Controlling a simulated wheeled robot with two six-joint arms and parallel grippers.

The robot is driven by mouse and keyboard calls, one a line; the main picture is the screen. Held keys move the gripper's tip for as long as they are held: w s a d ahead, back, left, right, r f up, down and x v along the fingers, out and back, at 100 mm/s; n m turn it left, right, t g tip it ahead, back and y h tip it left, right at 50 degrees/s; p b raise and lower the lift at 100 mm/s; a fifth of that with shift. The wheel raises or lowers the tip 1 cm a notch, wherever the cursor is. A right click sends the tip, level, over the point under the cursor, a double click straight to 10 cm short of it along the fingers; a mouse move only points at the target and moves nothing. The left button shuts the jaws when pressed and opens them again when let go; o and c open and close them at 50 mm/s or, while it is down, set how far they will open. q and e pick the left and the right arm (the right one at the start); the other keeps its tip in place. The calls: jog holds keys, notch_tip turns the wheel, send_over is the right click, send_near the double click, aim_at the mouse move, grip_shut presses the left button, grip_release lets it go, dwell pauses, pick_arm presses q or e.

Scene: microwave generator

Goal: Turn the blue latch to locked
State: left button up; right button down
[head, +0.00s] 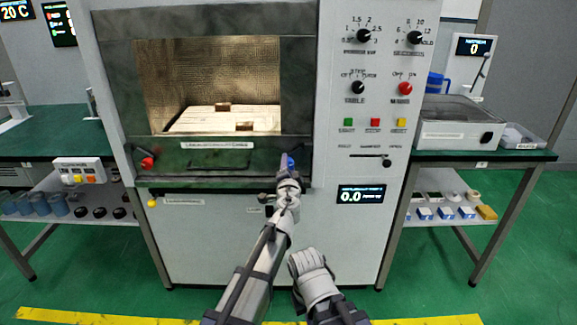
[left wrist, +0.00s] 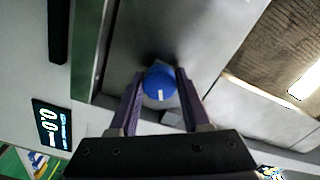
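The blue latch (head: 291,162) is a round knob at the lower right corner of the oven door. In the left wrist view the blue latch (left wrist: 160,80) carries a short white mark that runs nearly upright in that picture. My left gripper (head: 288,174) is at the latch. In the left wrist view the two purple fingers of my left gripper (left wrist: 160,88) stand on either side of the knob, with little or no gap. I cannot tell whether they press on it. My right gripper (head: 306,258) is low in front of the cabinet, and its fingers cannot be made out.
A red knob (head: 147,163) is at the door's left and a yellow one (head: 152,203) below it. A control panel (head: 380,80) with dials and buttons is on the right. A display (head: 361,195) reads 0.0. Green benches stand on both sides. The floor before the cabinet is clear.

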pick_arm(q)
jog(key=o, duration=0.5)
jog(key=shift+c, duration=0.2)
jog(key=shift+s, duration=0.1)
jog(key=s, duration=0.7)
jog(key=shift+s, duration=0.3)
pick_arm(e)
jog(key=shift+s+d, duration=0.6)
jog(key=shift+s, duration=0.25)
pick_arm(q)
jog(key=shift+a, duration=0.1)
